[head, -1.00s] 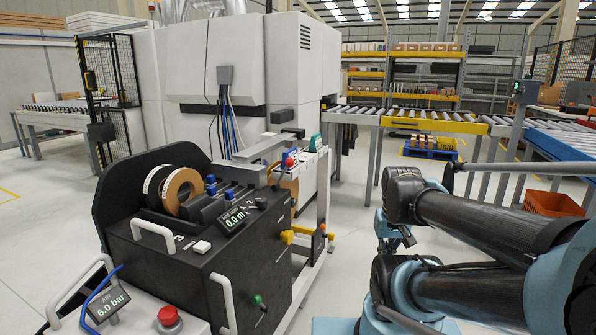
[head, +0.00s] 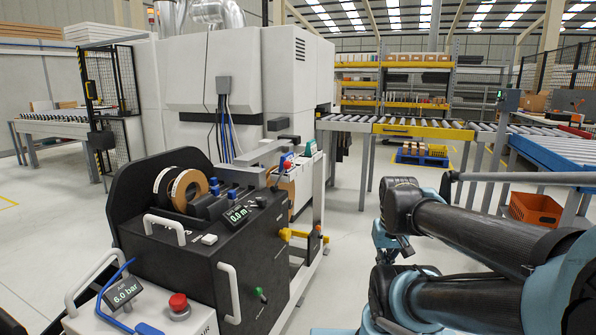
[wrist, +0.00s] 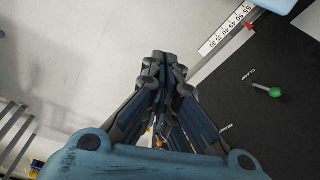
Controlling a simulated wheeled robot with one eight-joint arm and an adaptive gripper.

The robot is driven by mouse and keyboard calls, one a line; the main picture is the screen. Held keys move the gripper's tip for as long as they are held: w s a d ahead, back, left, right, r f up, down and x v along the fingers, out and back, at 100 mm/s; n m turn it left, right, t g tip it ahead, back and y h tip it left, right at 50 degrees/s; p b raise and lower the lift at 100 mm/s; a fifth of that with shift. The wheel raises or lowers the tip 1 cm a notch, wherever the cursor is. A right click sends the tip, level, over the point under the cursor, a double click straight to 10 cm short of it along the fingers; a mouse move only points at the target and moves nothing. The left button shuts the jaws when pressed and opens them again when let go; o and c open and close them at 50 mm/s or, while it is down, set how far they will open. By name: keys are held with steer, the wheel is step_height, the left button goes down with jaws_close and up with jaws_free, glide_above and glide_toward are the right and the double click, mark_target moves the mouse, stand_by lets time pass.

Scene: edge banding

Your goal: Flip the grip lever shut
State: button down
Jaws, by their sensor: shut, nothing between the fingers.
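The edge banding machine (head: 190,255) stands left of centre in the head view, with a reel of band (head: 185,188) on top. Its small handles are a red knob with blue parts (head: 287,163), a green handle (head: 310,148), a yellow handle (head: 286,234) and a green knob (head: 260,294). My gripper (wrist: 165,62) is shut and empty in the wrist view, over pale floor. The green knob (wrist: 274,92) shows to its right, apart from the fingers.
A control box with a red stop button (head: 179,302) and a pressure display (head: 123,291) is at the near left. A roller conveyor (head: 420,130) runs behind, with an orange crate (head: 536,209) at right. The floor between machine and arm is clear.

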steer(key=shift+a, duration=0.35)
steer(key=w+a+r+m+y, duration=0.1)
steer(key=w+a+r+y, duration=0.4)
steer(key=w+a, duration=0.4)
steer(key=w+a+r+y, duration=0.5)
steer(key=w+a+r, duration=0.1)
steer(key=w, duration=0.5)
steer(key=w+d+r+y, duration=0.1)
steer(key=w+y, duration=0.4)
steer(key=w, duration=0.4)
steer(key=w+d+y, duration=0.2)
steer(key=w+y, duration=0.3)
steer(key=w, duration=0.5)
steer(key=shift+d+r+t, duration=0.25)
steer(key=shift+r+t, duration=0.05)
steer(key=shift+r, duration=0.1)
steer(key=shift+a, duration=0.15)
